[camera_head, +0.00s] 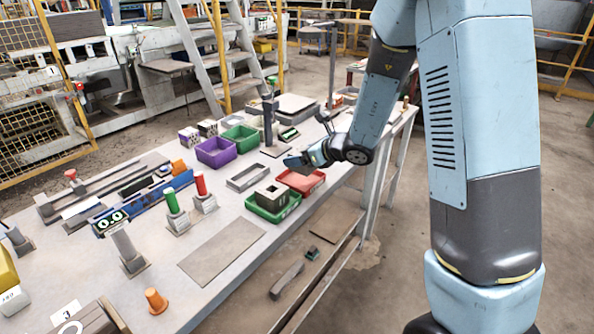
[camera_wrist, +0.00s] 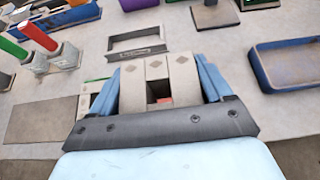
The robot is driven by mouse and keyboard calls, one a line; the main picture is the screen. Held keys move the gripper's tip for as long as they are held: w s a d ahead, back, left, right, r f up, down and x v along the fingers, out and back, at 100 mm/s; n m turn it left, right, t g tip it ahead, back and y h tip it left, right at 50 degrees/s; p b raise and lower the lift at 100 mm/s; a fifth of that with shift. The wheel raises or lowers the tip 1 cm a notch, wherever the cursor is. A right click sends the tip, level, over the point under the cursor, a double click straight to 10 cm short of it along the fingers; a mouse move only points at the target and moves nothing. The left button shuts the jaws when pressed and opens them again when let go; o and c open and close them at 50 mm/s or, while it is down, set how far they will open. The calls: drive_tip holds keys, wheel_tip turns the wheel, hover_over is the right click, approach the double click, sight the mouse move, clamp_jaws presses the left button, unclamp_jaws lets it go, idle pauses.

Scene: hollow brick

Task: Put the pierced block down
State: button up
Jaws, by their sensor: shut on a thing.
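The pierced block (camera_wrist: 157,72) is pale grey with a square hole and small diamond marks. My gripper (camera_wrist: 160,85) is shut on it, with a blue finger on each side. Red shows through the hole. In the head view my gripper (camera_head: 298,163) is above the red tray (camera_head: 304,182), and the held block cannot be made out clearly there. A similar pale block with a square hole (camera_head: 272,196) sits in the green tray (camera_head: 262,211) beside the red one. The red tray is mostly hidden by my gripper in the wrist view.
A grey rectangular frame (camera_head: 248,177), a purple bin (camera_head: 216,152) and a post (camera_head: 268,125) stand nearby. A blue tray (camera_wrist: 288,63) lies to the right in the wrist view. Red (camera_head: 201,187) and green (camera_head: 172,203) posts stand left. A flat brown plate (camera_head: 222,250) lies in front.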

drive_tip(key=w+f, duration=0.1)
drive_tip(key=f, duration=0.1)
drive_tip(key=w+a+f, duration=0.1)
drive_tip(key=w+f, duration=0.1)
drive_tip(key=shift+w+f, duration=0.2)
drive_tip(key=shift+w, duration=0.1)
wheel_tip(320, 180, down, 3)
drive_tip(key=shift+w+f, duration=0.1)
drive_tip(key=o, duration=1)
drive_tip(key=shift+f, duration=0.1)
